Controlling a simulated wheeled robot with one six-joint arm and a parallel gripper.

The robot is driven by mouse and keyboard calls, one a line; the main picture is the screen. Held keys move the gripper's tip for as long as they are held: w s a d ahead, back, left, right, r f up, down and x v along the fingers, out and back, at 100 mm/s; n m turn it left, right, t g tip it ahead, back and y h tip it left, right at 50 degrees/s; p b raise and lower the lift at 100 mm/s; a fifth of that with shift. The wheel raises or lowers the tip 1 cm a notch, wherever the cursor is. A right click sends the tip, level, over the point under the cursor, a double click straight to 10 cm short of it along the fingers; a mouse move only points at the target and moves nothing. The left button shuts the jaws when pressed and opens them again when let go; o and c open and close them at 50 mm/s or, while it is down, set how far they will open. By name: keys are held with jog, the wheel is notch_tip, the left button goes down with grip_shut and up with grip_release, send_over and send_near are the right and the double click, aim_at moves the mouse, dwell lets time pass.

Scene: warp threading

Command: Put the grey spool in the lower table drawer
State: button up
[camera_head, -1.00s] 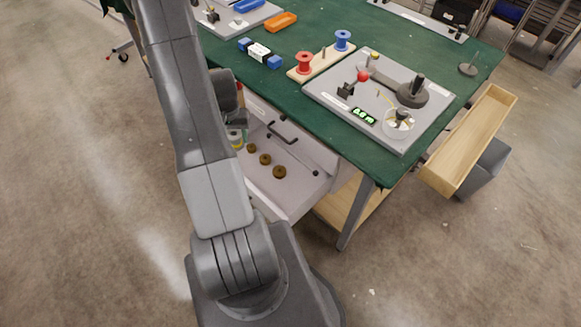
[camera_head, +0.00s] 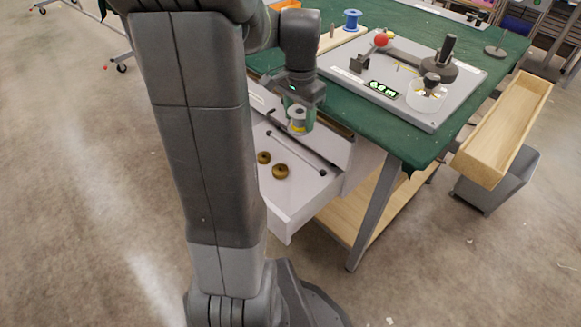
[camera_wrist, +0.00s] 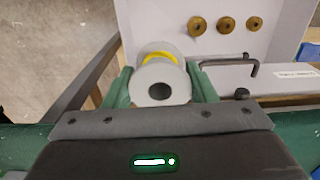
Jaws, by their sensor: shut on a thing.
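The grey spool (camera_head: 297,126), with a yellow band, is between the fingers of my gripper (camera_head: 299,112). In the wrist view my gripper (camera_wrist: 160,92) is shut on the spool (camera_wrist: 176,77), with its round, holed end facing the camera. The white drawer (camera_head: 297,203) below the tabletop is pulled open, beneath a white front with a black handle (camera_wrist: 228,62). The spool is held above the drawer area, near the table edge; its exact height over the drawer is hard to tell. My arm hides part of the drawer's left side.
Several brass discs (camera_head: 280,171) lie in the open drawer; the rest of its visible floor is clear. The green table (camera_head: 372,112) carries a grey scale board (camera_head: 450,105). A wooden tray (camera_head: 503,130) sticks out at the right.

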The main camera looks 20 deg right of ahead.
jog(key=shift+s+d+f+m+b, duration=0.2)
jog(key=shift+s+m+b, duration=0.15)
jog(key=shift+s, duration=0.2)
jog(key=b, duration=1)
send_near(300, 197)
notch_tip(300, 197, down, 5)
jog(key=shift+w+f, duration=0.1)
jog(key=shift+f, duration=0.05)
jog(key=shift+f, duration=0.15)
jog(key=o, duration=0.8)
jog(key=shift+o, duration=0.2)
